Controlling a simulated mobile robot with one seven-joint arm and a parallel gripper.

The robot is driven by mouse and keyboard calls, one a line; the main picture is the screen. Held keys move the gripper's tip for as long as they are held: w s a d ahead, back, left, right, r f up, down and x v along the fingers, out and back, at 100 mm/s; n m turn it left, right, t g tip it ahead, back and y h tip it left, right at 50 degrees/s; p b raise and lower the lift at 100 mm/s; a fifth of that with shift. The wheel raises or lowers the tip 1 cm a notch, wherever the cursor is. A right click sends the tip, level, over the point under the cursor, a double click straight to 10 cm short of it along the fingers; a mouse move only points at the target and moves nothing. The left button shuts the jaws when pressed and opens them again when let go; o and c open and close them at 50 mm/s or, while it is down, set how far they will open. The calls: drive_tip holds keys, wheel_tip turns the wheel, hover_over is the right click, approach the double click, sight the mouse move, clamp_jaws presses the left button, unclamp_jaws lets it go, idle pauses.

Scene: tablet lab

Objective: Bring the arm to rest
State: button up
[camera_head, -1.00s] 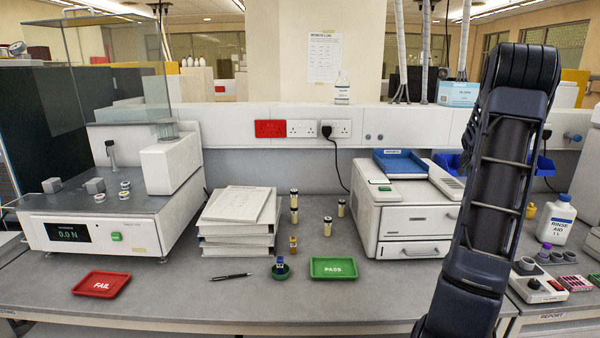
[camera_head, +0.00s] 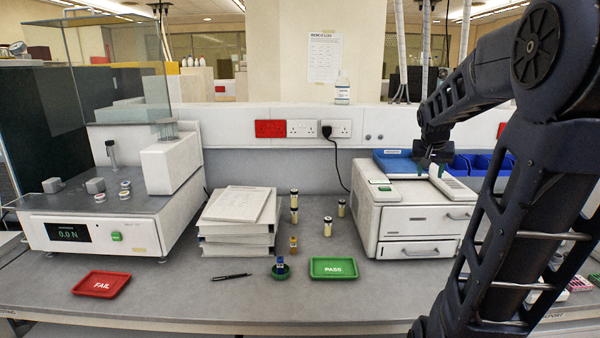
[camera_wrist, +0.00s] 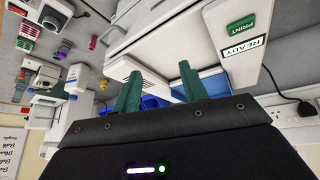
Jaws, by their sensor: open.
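My arm rises at the right of the head view and bends left at its top.
The green PASS tray (camera_head: 333,268) and red FAIL tray (camera_head: 101,284) lie on the bench front. Several small vials (camera_head: 328,227) and a paper stack (camera_head: 237,222) stand mid-bench. A glass-shielded tester (camera_head: 110,205) is at left. Blue bins (camera_head: 483,163) are behind my arm.

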drive_tip(key=s+a+f+n+y, duration=0.1)
drive_tip(key=s+a+f+n, duration=0.1)
drive_tip(key=s+a, duration=0.4)
drive_tip(key=s+a+f+n+y, duration=0.2)
drive_tip(key=s+a, duration=0.3)
drive_tip(key=s, duration=0.9)
drive_tip(key=shift+a+f+n+g, duration=0.3)
drive_tip(key=shift+a, duration=0.1)
